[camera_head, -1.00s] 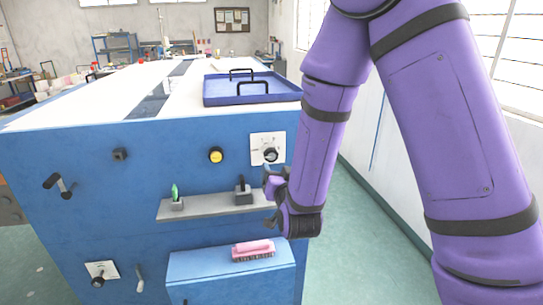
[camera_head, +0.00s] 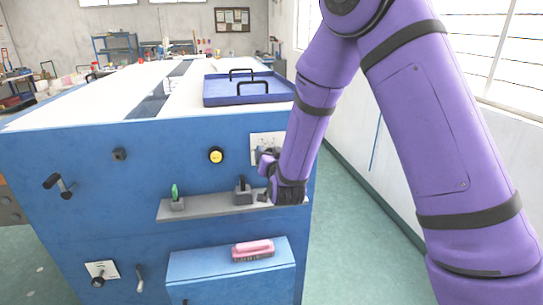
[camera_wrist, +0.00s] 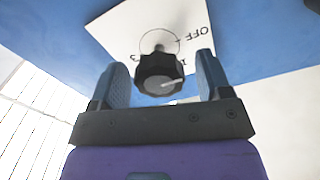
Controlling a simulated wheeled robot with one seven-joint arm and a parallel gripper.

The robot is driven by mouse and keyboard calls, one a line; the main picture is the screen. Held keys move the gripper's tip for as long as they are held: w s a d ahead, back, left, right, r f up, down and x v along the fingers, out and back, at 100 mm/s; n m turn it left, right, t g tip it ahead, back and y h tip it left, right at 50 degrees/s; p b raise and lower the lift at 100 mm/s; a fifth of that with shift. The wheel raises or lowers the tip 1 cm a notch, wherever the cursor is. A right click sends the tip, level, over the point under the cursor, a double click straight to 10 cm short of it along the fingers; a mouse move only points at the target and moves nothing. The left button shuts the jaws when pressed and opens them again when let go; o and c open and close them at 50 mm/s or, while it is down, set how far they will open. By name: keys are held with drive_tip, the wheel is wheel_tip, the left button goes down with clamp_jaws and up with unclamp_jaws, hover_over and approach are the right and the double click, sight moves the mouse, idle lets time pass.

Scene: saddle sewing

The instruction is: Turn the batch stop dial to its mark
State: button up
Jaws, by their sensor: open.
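A black ribbed dial (camera_wrist: 160,76) with a pale pointer line sits on a white plate (camera_wrist: 118,28) marked "OFF" and other partly hidden marks. In the wrist view my gripper (camera_wrist: 161,70) is open, with one finger left of the dial and one right of it. Gaps show on both sides, so the fingers look apart from it. In the head view my gripper (camera_head: 266,160) is in front of the upper right plate (camera_head: 262,137) on the blue cabinet face, hiding its dial. I cannot read a name on the plate.
A grey shelf (camera_head: 215,207) with a green-topped item (camera_head: 175,193) and a black-handled block (camera_head: 242,191) lies just below my gripper. A yellow button (camera_head: 216,156) is to the left. A second plated knob (camera_head: 98,280) is low left. A pink brush (camera_head: 253,249) lies on a blue ledge.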

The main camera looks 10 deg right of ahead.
drive_tip(key=shift+c, duration=0.4)
drive_tip(key=c, duration=0.8)
drive_tip(key=shift+c, duration=0.2)
drive_tip(key=shift+m, duration=0.3)
drive_tip(key=m, duration=0.5)
drive_tip(key=shift+d+m, duration=0.1)
drive_tip(key=shift+m, duration=0.2)
drive_tip(key=m, duration=0.5)
drive_tip(key=shift+f, duration=0.1)
drive_tip(key=shift+m, duration=0.4)
drive_tip(key=o, duration=0.9)
